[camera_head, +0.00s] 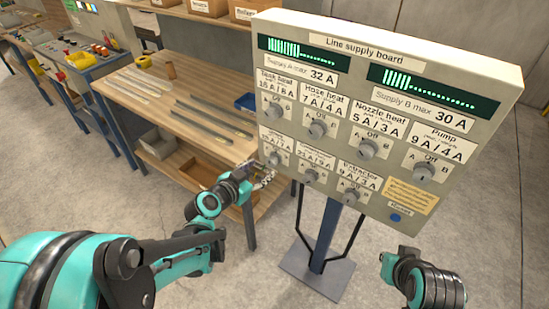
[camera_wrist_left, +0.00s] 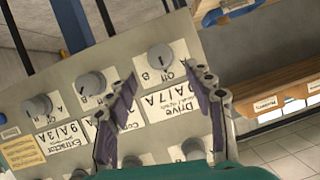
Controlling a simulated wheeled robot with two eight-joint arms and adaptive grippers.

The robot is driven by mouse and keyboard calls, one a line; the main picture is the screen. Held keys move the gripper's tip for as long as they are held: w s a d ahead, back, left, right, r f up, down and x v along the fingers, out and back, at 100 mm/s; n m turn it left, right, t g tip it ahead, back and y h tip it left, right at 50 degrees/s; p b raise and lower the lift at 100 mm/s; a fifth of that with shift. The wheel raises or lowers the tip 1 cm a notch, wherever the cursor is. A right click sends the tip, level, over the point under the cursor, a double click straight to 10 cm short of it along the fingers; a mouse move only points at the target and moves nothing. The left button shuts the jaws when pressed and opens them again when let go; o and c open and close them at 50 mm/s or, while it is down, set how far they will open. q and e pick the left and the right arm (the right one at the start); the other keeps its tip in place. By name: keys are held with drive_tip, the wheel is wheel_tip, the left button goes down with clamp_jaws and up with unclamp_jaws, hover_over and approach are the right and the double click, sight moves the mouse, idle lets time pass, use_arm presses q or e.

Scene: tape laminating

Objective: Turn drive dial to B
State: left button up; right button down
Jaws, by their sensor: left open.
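The drive dial (camera_head: 274,158) is the grey round knob at the lower left of the line supply board (camera_head: 384,62). In the left wrist view the drive dial (camera_wrist_left: 160,57) shows upside down above its Drive label (camera_wrist_left: 172,98), with Off and B marked beside it. Its pointer seems to face Off. My left gripper (camera_head: 264,175) is in front of the board's lower left corner. In the wrist view its two fingers (camera_wrist_left: 168,78) are spread on either side of the dial, apart from it.
The extractor dial (camera_head: 351,196) and other knobs sit close beside the drive dial. A wooden workbench (camera_head: 165,120) with strips on it stands left of the board. The board's post (camera_head: 325,235) rises from a floor plate. Open floor lies in front.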

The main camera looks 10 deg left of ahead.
sight(270, 163)
use_arm(q)
drive_tip(key=b+x, duration=0.2)
drive_tip(key=x, duration=0.4)
drive_tip(key=shift+w+f, duration=0.1)
drive_tip(key=shift+f, duration=0.15)
drive_tip(key=shift+w+d+f, duration=0.1)
drive_tip(key=shift+w+d, duration=0.05)
drive_tip(key=shift+w, duration=0.4)
drive_tip(key=c, duration=1.2)
